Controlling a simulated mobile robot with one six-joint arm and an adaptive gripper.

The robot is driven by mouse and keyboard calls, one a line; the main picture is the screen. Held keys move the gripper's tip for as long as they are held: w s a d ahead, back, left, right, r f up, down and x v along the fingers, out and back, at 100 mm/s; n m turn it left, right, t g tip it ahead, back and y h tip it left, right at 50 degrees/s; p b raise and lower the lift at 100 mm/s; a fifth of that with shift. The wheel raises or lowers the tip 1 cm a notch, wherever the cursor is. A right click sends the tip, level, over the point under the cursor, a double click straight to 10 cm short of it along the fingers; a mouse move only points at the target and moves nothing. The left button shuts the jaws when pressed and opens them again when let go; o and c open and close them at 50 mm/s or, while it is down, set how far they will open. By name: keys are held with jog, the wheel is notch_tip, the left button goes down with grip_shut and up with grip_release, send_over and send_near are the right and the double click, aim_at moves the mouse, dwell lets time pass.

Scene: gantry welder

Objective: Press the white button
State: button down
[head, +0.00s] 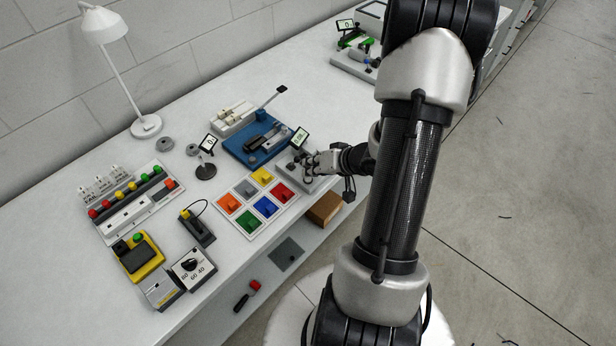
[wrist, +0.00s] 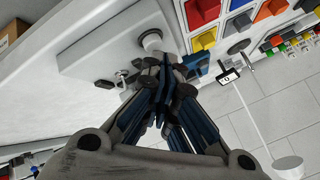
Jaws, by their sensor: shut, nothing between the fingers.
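A pale grey box (wrist: 105,45) fills the upper left of the wrist view. A round white button (wrist: 151,39) stands on it near its right edge. A small metal toggle (wrist: 121,76) sits on the same box. My gripper (wrist: 168,62) is shut and empty, its fingertips just below and right of the button in the picture. I cannot tell whether they touch it. In the head view my gripper (head: 309,162) is over the box (head: 314,184), which has a small display (head: 299,139) behind it. The button is hidden there by the gripper.
A tray of coloured blocks (head: 243,221) lies left of the gripper. A blue fixture (head: 235,147) stands behind. A lamp (head: 147,126), a row of coloured buttons (head: 130,201) and a yellow box (head: 139,257) are farther left. The bench beyond the gripper is mostly clear.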

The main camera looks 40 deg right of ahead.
aim_at(311, 178)
jog(key=shift+f, duration=0.5)
dwell(0.3)
jog(key=shift+r, duration=0.15)
jog(key=shift+r+p, duration=0.8)
jog(key=shift+p, duration=0.3)
notch_tip(311, 178, up, 5)
jog(key=p, duration=0.6)
dwell(0.6)
